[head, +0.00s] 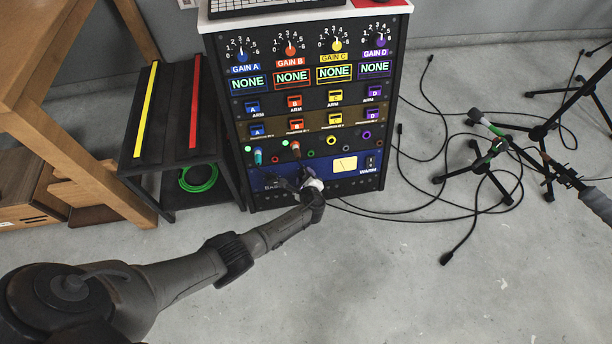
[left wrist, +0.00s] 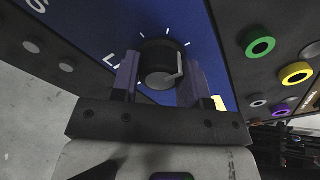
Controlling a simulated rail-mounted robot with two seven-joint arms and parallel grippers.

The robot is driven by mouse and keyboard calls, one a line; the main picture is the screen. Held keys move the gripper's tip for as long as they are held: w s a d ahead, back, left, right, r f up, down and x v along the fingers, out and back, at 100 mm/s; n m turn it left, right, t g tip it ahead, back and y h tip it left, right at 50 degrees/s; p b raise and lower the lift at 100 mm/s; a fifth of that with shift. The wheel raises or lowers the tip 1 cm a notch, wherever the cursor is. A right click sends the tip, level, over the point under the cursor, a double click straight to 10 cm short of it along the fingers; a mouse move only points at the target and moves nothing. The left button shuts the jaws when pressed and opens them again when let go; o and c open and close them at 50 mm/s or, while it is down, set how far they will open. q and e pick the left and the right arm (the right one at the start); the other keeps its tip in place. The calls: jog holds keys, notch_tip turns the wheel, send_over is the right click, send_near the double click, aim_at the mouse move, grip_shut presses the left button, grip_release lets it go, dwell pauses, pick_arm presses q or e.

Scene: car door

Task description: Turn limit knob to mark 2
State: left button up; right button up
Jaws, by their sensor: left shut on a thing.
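The limit knob (left wrist: 160,62) is a dark round knob on the blue panel (left wrist: 90,22), with short white tick marks around its top and a white pointer line on its face. In the left wrist view my left gripper (left wrist: 161,82) has one finger on each side of the knob and is shut on it. The numbers of the marks cannot be read. In the head view my left gripper (head: 300,184) is at the blue bottom unit (head: 330,172) of the rack and hides the knob. My right gripper is not in view.
The rack (head: 315,100) has rows of gain knobs and switches above the blue unit, plus coloured jacks. Two plugs sit in the jack row just above my gripper. A black side cart (head: 176,150) stands left; cables (head: 440,200) and stands lie right. The front floor is clear.

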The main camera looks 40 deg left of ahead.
pick_arm(q)
jog(key=shift+r, duration=0.1)
dwell(0.5)
jog(key=o, duration=0.9)
jog(key=shift+o, duration=0.2)
jog(key=shift+s+d, duration=0.1)
jog(key=shift+d, duration=0.05)
jog(key=p+v, duration=0.7)
jog(key=v, duration=0.6)
jog(key=shift+d+r, duration=0.15)
jog(key=shift+r, duration=0.05)
jog(key=shift+s, duration=0.1)
